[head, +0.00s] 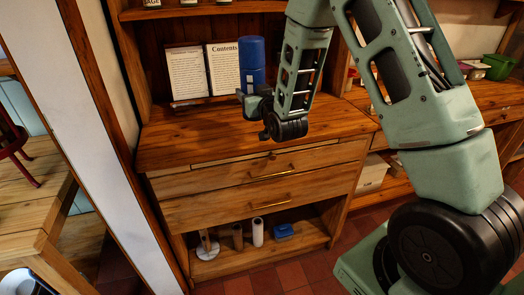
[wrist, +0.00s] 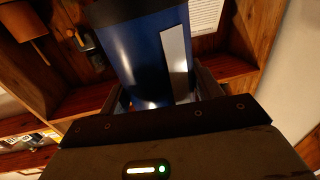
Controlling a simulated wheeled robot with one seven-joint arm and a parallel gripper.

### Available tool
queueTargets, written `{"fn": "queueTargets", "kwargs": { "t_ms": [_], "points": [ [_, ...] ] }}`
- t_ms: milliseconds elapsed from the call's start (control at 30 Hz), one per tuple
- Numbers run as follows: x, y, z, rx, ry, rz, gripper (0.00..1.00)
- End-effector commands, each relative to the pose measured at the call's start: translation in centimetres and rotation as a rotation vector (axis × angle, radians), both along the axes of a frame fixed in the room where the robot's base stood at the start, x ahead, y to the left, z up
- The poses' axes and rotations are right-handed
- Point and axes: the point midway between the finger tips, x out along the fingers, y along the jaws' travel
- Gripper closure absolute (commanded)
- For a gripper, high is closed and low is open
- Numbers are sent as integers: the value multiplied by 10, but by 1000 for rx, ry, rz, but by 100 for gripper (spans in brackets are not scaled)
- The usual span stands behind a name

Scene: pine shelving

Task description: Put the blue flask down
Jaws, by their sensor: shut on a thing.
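The blue flask (head: 252,58) is upright at the back of the pine cabinet's wooden top (head: 220,135) in the head view. A pale label strip shows on its side. My gripper (head: 250,96) is at its lower part, in front of it. In the wrist view the blue flask (wrist: 140,58) stands between my fingers, and my gripper (wrist: 162,98) is shut on it.
An open book or printed panel (head: 187,72) headed "Contents" stands left of the flask. The front of the cabinet top is clear. A shelf (head: 200,10) runs above. Below are drawers (head: 265,180) and a low shelf with rolls and a blue box (head: 283,231). A green bin (head: 499,67) is at right.

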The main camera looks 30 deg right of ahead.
Motion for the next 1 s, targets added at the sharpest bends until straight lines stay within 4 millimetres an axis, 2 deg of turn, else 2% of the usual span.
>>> {"fn": "queueTargets", "kwargs": {
  "t_ms": [33, 200, 467, 567, 800, 1000],
  "points": [
    [2, -9, -7, -1, -12, -23, 70],
    [1, -31, 0, 10, -11, -82, 70],
    [-2, -48, 8, 23, -7, -127, 70],
    [-2, -50, -1, 26, -1, -131, 70],
    [-3, -49, -39, 25, -2, -131, 70],
    [-3, -49, -57, 25, -2, -131, 70]
  ]
}}
